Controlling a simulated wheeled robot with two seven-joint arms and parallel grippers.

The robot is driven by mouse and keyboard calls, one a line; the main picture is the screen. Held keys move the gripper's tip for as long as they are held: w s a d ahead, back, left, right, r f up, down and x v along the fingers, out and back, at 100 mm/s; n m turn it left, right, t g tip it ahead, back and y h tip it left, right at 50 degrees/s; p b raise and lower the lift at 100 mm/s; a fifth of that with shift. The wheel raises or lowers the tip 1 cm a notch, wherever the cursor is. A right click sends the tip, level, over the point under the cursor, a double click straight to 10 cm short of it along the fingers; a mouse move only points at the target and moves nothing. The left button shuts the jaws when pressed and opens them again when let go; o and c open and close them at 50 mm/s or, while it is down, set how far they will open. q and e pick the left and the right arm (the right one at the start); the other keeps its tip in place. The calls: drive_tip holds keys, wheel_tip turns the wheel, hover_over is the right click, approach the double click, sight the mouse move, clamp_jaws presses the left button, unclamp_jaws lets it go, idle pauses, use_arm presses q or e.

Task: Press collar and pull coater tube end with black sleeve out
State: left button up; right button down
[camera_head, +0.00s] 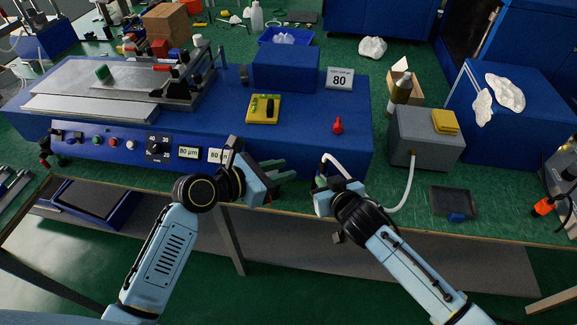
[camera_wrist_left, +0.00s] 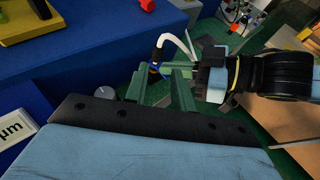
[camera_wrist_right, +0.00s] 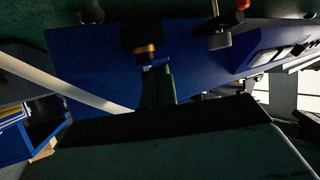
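A white tube (camera_head: 336,164) arches up beside the coater's right front. The right wrist view shows a dark fitting with a yellow band (camera_wrist_right: 145,47) and a blue ring (camera_wrist_right: 155,63) against the blue coater (camera_head: 300,137). My left gripper (camera_head: 279,169) is open, its green fingers (camera_wrist_left: 162,82) apart near the tube's end. My right gripper (camera_head: 321,181) is close to the tube; its fingers (camera_wrist_right: 157,84) look close together just below the blue ring. Whether they grip anything is hidden.
A grey box (camera_head: 425,140) at right has a white tube running down its front and behind my right arm. A red-topped piece (camera_head: 338,126) and a yellow block (camera_head: 263,109) sit on the coater.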

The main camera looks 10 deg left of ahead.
sight(323, 159)
use_arm(q)
drive_tip(key=x, duration=1.2)
drive_tip(key=shift+r, duration=0.1)
clamp_jaws()
